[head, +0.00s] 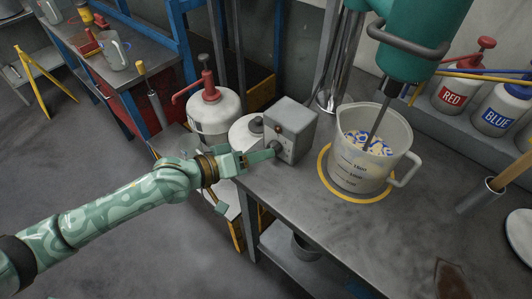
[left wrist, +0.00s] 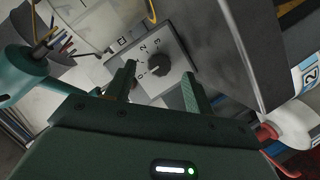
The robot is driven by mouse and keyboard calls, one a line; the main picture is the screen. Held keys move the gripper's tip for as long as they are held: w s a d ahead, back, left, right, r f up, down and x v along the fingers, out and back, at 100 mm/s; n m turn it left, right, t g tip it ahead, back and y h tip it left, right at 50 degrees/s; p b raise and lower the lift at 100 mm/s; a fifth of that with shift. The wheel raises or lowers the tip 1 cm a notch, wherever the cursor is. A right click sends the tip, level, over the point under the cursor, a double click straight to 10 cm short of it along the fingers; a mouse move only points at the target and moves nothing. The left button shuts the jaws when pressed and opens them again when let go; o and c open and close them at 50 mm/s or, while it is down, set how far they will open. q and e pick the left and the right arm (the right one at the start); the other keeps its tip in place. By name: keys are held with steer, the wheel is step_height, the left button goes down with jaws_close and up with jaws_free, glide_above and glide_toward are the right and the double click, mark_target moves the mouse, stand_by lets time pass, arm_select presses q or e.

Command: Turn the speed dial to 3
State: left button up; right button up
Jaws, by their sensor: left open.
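The speed dial (left wrist: 158,65) is a dark round knob on the pale face of a grey control box (head: 296,122). Numbers show around it in the left wrist view; where its pointer stands is too small to tell. My left gripper (head: 270,154) is at the front face of the box. In the left wrist view its open fingers (left wrist: 158,71) stand one on each side of the dial, with gaps between them and the knob. In the head view the fingers partly hide the dial. My right gripper is not in view.
A measuring jug (head: 369,155) with blue and cream bits stands in a yellow ring, a green mixer (head: 415,45) above it. A white container with a red pump (head: 214,112) stands behind the gripper.

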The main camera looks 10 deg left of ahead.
mark_target(274, 145)
arm_select(q)
steer(key=shift+x, duration=1.55)
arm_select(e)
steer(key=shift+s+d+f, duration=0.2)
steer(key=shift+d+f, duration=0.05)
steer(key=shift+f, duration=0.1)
arm_select(q)
steer(key=c, duration=1)
steer(key=shift+o, duration=0.2)
steer(key=shift+r+p, duration=0.25)
steer(key=shift+p, duration=0.25)
steer(key=m+y+p, duration=0.1)
steer(key=p, duration=0.3)
steer(key=m+y+p, duration=0.1)
steer(key=m+p, duration=0.1)
steer(key=p, duration=0.2)
steer(key=shift+s+d+r+m+t, duration=0.1)
steer(key=shift+s+m+t, duration=0.05)
steer(key=shift+m+t, duration=0.2)
steer(key=shift+f+m+t+y+p, duration=0.25)
steer(key=shift+m+y+p, duration=0.25)
steer(key=shift+p, duration=0.55)
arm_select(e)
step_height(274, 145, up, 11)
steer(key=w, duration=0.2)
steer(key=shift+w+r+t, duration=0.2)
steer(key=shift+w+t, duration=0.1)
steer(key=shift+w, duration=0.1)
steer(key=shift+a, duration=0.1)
